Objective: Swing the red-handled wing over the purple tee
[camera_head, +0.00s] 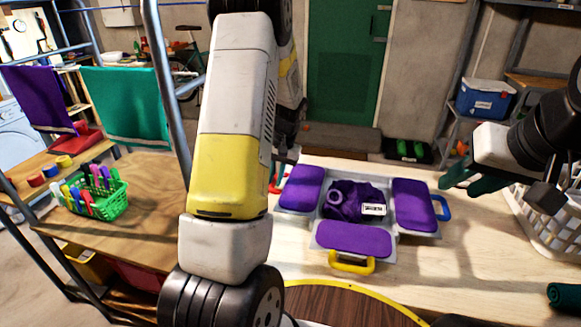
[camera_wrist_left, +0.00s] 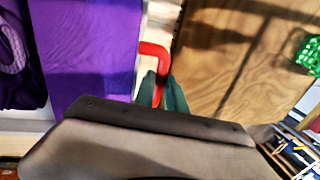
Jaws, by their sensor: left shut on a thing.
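A folding board with purple-padded wings lies on the light table. The red-handled wing (camera_head: 303,188) is on its left, lying flat outward; its purple pad fills the left of the left wrist view (camera_wrist_left: 85,50). The purple tee (camera_head: 345,198) lies bunched in the middle, with a white label. The red handle (camera_wrist_left: 151,50) is between the teal fingertips of my left gripper (camera_wrist_left: 161,90), shut on it. In the head view my left arm hides most of that gripper. My right gripper (camera_head: 466,178) hangs empty with fingers apart, right of the board.
The blue-handled wing (camera_head: 414,203) and yellow-handled wing (camera_head: 352,240) lie flat outward. A white basket (camera_head: 550,225) stands at the right. A green basket of pens (camera_head: 92,194) sits on the wooden table at left. A dark green roll (camera_head: 566,297) lies at front right.

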